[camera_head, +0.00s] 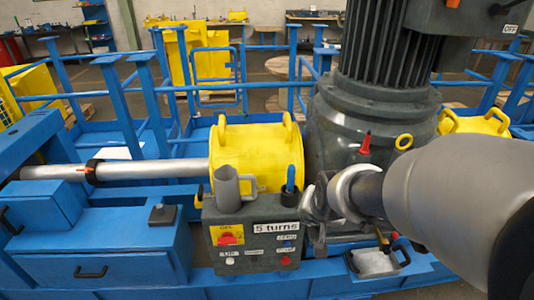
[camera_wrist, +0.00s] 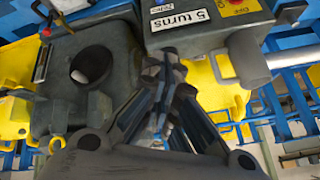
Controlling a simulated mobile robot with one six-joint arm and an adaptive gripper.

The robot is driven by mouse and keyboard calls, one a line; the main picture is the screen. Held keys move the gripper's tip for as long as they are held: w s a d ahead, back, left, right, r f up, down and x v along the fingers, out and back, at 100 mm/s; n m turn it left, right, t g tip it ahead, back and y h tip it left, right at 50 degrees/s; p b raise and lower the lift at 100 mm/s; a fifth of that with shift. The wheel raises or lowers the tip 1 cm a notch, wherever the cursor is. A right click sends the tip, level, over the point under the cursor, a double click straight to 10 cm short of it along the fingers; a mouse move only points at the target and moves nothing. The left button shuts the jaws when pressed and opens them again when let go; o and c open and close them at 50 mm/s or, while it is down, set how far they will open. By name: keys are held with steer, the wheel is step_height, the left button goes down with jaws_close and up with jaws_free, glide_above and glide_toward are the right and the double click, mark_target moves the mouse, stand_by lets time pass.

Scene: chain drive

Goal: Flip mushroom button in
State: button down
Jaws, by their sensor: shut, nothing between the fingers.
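The red mushroom button (camera_head: 229,239) sits on a yellow plate on the front of a grey control box (camera_head: 252,264), below and left of the "5 turns" label. In the wrist view a bit of red (camera_wrist: 257,4) shows at the top edge beside the yellow label, mostly cut off; the control box (camera_wrist: 205,32) is there too. My gripper (camera_head: 315,212) is just right of the control box, apart from the button. In the wrist view my gripper (camera_wrist: 165,68) has its fingers together and empty, their tips near the box's edge.
A grey mug (camera_head: 226,190) and a dark holder with a blue-handled item (camera_head: 290,190) stand on top of the box. A yellow cover (camera_head: 257,155) is behind, the big grey motor (camera_head: 380,110) to the right.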

steer(key=w+f+m+t+p, duration=0.15)
steer(key=w+f+m, duration=0.25)
steer(key=w+f, duration=0.7)
steer(key=m+t+p, duration=0.1)
steer(key=m, duration=0.2)
glide_above(286, 262)
steer(key=s+d, duration=0.2)
steer(key=s, duration=0.2)
step_height(286, 262, down, 12)
steer(key=s+f+m+t+p, duration=0.1)
steer(key=s+f+m, duration=0.1)
steer(key=s+f, duration=0.4)
steer(key=s+f+m+t+p, duration=0.1)
steer(key=s+f+m, duration=0.2)
steer(key=f, duration=1.1)
steer(key=s, duration=0.3)
steer(key=shift+a+m+t+p, duration=0.2)
steer(key=shift+m+t+p, duration=0.1)
steer(key=shift+t+p, duration=0.1)
steer(key=shift+w, duration=0.15)
steer(key=w+r+b+x, duration=0.1)
steer(key=b+x, duration=0.4)
steer(key=x, duration=0.8)
steer(key=shift+r, duration=0.2)
